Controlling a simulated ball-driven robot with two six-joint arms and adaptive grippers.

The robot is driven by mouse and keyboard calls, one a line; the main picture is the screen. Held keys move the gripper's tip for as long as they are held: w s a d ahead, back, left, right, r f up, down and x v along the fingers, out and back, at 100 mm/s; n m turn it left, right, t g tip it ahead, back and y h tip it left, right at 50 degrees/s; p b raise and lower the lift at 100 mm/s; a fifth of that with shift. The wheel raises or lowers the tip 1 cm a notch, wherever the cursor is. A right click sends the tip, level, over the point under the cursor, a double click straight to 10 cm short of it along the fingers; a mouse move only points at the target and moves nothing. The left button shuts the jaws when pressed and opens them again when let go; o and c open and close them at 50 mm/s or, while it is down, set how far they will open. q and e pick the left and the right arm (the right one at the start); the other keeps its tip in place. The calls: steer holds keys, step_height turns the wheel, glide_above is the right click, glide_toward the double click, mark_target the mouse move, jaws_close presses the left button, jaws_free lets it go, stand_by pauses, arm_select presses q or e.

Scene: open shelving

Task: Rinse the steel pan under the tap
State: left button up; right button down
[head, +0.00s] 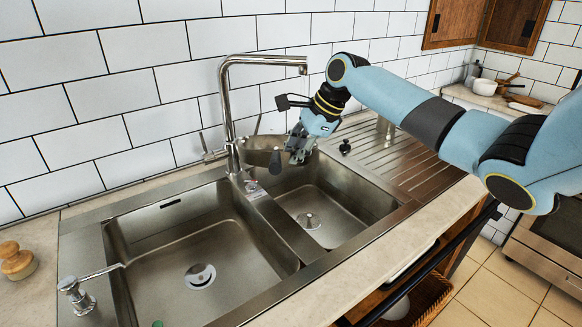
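The steel pan (257,157) is behind and just right of the tap's base, at the back of the right basin. The pan's underside and exact grip point are hard to see. My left gripper is not in view.
The double sink has a left basin (190,245) and a right basin (325,207), both without dishes. A ribbed drainboard (400,165) is to the right. A soap dispenser (78,292) and wooden item (17,260) are at left. A white pot (485,87) stands far right.

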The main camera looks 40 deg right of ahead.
steer(key=shift+w+d+f+b, duration=0.2)
steer(key=shift+w+d+b, duration=0.05)
steer(key=shift+d+b, duration=0.15)
steer(key=shift+w+d+r, duration=0.1)
steer(key=shift+w+d, duration=0.05)
steer(key=shift+d, duration=0.15)
steer(key=shift+w+d, duration=0.15)
steer(key=shift+d, duration=0.25)
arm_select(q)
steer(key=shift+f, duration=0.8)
arm_select(e)
steer(key=shift+w+d+f, duration=0.15)
steer(key=shift+w+d, duration=0.1)
steer(key=shift+d, duration=0.3)
steer(key=shift+w+d+f, duration=0.1)
steer(key=shift+w+d, duration=0.1)
steer(key=shift+d, duration=0.35)
arm_select(q)
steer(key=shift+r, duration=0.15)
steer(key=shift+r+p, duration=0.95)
steer(key=shift+p, duration=0.1)
arm_select(e)
steer(key=shift+s+d, duration=0.2)
steer(key=shift+s, duration=0.35)
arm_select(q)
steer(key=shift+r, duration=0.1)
